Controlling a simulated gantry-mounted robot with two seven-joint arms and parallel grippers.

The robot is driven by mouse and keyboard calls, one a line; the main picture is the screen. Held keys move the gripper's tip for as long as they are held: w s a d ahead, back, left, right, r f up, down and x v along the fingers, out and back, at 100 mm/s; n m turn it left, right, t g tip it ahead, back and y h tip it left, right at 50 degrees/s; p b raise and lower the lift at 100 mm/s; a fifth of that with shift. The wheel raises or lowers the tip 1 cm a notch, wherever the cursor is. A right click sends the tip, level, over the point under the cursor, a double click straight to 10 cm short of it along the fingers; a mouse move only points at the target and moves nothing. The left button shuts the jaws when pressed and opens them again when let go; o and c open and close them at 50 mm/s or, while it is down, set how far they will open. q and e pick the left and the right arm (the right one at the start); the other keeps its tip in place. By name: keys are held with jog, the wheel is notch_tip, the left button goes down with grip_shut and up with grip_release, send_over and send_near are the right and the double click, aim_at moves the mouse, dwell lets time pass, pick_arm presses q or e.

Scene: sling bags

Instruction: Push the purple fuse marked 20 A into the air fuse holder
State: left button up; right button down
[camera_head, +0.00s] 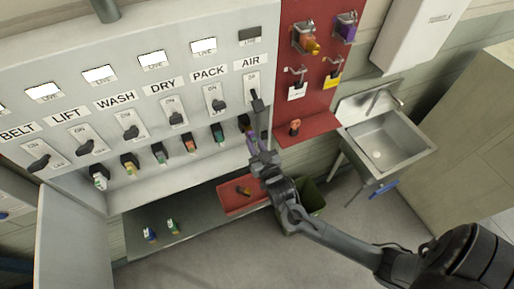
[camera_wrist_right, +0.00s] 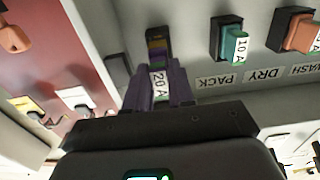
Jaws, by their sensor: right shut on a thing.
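The purple fuse (camera_wrist_right: 176,82) with a white 20 A label is between the fingers of my right gripper (camera_wrist_right: 160,98), which is shut on it. In the wrist view the fuse lines up with the dark air fuse holder (camera_wrist_right: 158,42), whose inside shows coloured stripes. I cannot tell how far the fuse is in. In the head view my right gripper (camera_head: 253,142) is at the cabinet front below the AIR label (camera_head: 250,62), and its arm partly hides the holder and fuse. My left gripper is not in view.
The pack fuse holder (camera_head: 217,133) with a teal fuse is just left of my gripper. A red lockout board (camera_head: 310,85) with padlocks is to the right. Below are a red tray (camera_head: 233,205) and a shelf (camera_head: 190,225) with loose fuses. A sink (camera_head: 385,145) stands at right.

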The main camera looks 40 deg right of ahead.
aim_at(250, 136)
jog(key=shift+w, duration=0.1)
jog(key=shift+d+r, duration=0.1)
dwell(0.7)
jog(key=shift+p, duration=0.35)
dwell(0.4)
dwell(0.7)
jog(key=shift+p, duration=0.3)
jog(key=shift+w, duration=0.1)
dwell(0.3)
jog(key=shift+x, duration=0.85)
jog(key=shift+b+x, duration=0.45)
jog(key=shift+x, duration=0.55)
